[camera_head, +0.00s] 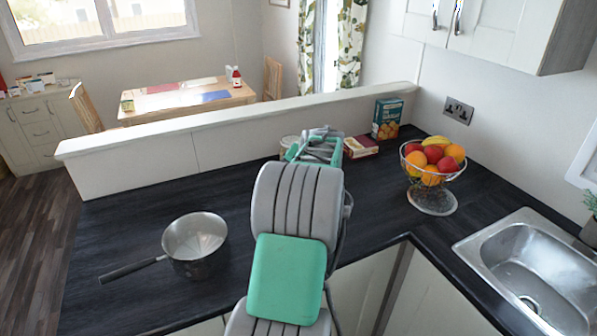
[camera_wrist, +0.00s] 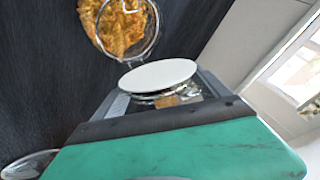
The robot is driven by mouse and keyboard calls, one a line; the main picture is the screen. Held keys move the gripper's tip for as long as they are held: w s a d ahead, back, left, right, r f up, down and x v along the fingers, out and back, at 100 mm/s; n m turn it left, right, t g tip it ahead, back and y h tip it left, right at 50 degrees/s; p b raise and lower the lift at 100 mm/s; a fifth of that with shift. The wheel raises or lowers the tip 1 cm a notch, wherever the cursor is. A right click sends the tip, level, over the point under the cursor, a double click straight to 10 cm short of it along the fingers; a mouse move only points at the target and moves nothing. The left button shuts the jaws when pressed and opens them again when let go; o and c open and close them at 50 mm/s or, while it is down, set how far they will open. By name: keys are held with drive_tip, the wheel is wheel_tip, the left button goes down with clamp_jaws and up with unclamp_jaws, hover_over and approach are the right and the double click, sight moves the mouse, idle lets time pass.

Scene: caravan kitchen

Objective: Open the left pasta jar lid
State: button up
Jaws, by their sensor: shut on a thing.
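In the wrist view, a jar of orange-brown pasta (camera_wrist: 122,28) shows its contents through its round mouth, with a thin ring around it. A white disc (camera_wrist: 158,75) with a clear or metallic rim looks like a lid. It lies right beside the ring, tilted edge-on, in front of my gripper (camera_wrist: 165,100). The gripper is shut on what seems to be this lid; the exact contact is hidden. In the head view, the jar (camera_head: 288,143) shows only partly, just left of my gripper (camera_head: 320,145); my arm hides much there.
A fruit bowl (camera_head: 433,170) stands further right, before the sink (camera_head: 530,268). A saucepan (camera_head: 194,245) is at left on the dark counter, with free room around it.

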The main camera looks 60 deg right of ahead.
drive_tip(key=shift+r, duration=0.1)
drive_tip(key=o, duration=1.9)
drive_tip(key=b+v, duration=0.2)
drive_tip(key=v, duration=0.5)
drive_tip(key=shift+s+a+r, duration=0.2)
drive_tip(key=shift+s+r, duration=0.05)
drive_tip(key=shift+c, duration=0.3)
